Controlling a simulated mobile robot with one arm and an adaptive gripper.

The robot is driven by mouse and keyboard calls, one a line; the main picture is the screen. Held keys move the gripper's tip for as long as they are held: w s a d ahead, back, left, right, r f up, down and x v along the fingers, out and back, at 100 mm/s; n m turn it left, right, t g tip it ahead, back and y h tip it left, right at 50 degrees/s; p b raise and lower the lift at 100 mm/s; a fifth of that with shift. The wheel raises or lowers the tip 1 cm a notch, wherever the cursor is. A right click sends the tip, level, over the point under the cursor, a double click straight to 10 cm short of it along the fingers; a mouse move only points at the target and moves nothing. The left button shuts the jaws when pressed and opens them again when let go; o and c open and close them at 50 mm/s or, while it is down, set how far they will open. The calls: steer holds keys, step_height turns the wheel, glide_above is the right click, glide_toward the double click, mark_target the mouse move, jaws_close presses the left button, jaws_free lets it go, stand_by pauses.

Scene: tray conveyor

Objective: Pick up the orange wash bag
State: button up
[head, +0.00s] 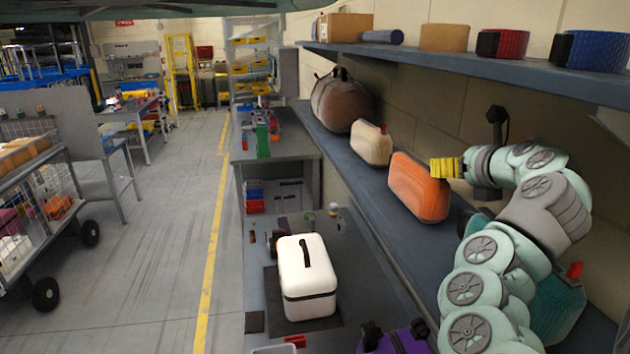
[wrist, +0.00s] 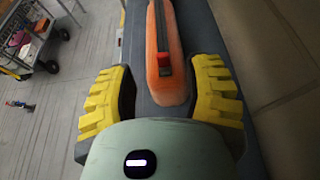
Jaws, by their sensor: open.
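The orange wash bag (head: 418,187) stands upright on the grey shelf along the right wall in the head view. In the wrist view the orange wash bag (wrist: 158,62) shows from above, narrow, with a red tab on a dark strip along its top. My gripper (head: 447,168) has yellow ribbed fingers and is beside the bag's upper right end in the head view. In the wrist view my gripper (wrist: 166,95) is open, its fingers apart to the left and right of the line of the bag. Nothing is between the fingertips that I can see gripped.
A cream bag (head: 371,144) and a brown bag (head: 341,101) stand farther back on the same shelf. A teal case (head: 556,308) is near my arm. An upper shelf (head: 470,66) overhangs. A white case (head: 306,270) sits on the lower bench.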

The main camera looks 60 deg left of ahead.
mark_target(413, 181)
steer(key=shift+p+x, duration=1.35)
steer(key=shift+p, duration=0.45)
steer(key=shift+w+a+f+p, duration=0.55)
steer(key=shift+a+f+p, duration=0.25)
steer(key=shift+a, duration=0.1)
jaws_close()
